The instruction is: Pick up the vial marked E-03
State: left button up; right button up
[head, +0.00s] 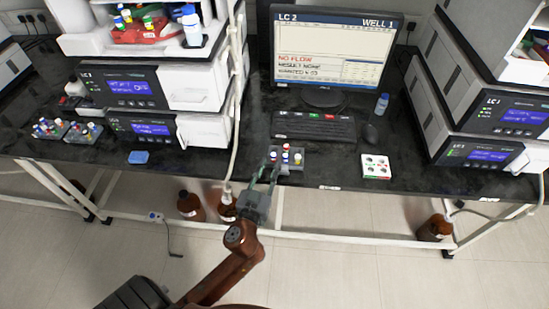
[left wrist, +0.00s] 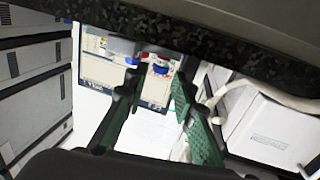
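A small grey vial rack (head: 300,164) sits near the front edge of the black bench, below the keyboard. Vials (head: 286,150) with red, blue and white caps stand in it. Their marks are too small to read, so I cannot tell which is E-03. My left gripper (head: 273,168) reaches up to the rack's front left, its fingertips close to the vials. In the left wrist view, the two green fingers (left wrist: 159,88) are apart with nothing held between them. Red and blue caps (left wrist: 160,68) show beyond the tips. My right gripper is not in view.
The monitor (head: 335,55) reads NO FLOW. A keyboard (head: 314,125) and mouse (head: 371,133) lie behind the rack. A white tray (head: 367,173) is to its right. Instrument stacks (head: 490,108) stand on both sides.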

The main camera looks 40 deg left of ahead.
aim_at(273, 157)
pick_arm(q)
jog(key=x, duration=0.3)
jog(key=shift+w+a, duration=0.1)
jog(key=c, duration=0.6)
